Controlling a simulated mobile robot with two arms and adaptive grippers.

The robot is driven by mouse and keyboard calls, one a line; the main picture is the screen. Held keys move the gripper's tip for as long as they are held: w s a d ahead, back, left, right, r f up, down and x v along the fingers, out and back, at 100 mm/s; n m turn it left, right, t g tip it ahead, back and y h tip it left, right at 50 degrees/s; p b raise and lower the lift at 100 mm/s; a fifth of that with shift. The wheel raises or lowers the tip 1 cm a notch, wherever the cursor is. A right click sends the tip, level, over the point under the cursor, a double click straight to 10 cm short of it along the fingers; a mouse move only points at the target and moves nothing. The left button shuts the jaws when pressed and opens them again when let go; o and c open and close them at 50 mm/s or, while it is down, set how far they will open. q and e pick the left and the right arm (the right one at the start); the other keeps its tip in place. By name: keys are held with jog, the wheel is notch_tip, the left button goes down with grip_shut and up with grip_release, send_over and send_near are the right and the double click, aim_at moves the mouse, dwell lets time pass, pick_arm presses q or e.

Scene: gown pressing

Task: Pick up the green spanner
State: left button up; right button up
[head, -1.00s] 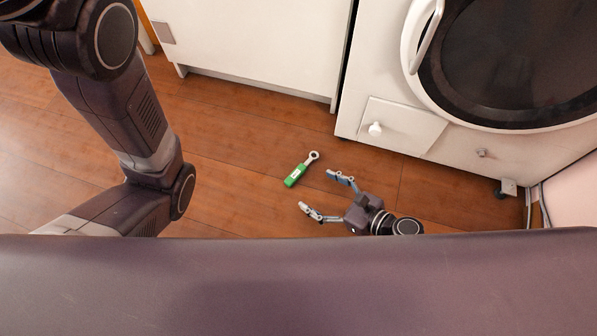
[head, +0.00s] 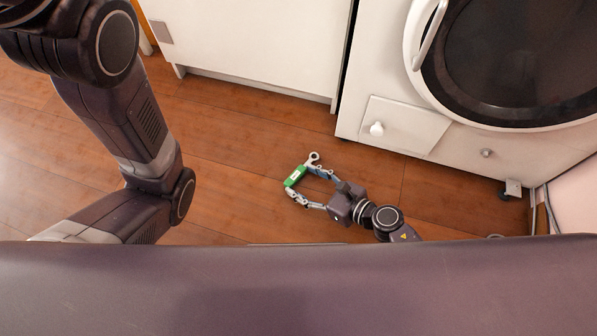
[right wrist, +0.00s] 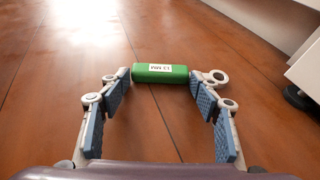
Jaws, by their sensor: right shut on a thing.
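The green spanner (head: 295,177) has a green handle with a white label and a silver ring end. My right gripper (head: 300,181) is shut on it, with one fingertip at each end of the handle. In the right wrist view the green spanner (right wrist: 160,73) lies crosswise between the fingertips of the right gripper (right wrist: 160,80), its ring end to the right past the right finger. I cannot tell whether the spanner touches the floor. My left arm shows at the left of the head view, but its gripper is out of view.
The wooden floor (head: 240,150) around the spanner is clear. A white cabinet (head: 255,45) stands behind it. A white washing machine (head: 385,95) with a round dark door and a small lower flap (head: 405,125) stands at the back right.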

jog(key=c, duration=0.4)
jog(key=shift+r, duration=0.15)
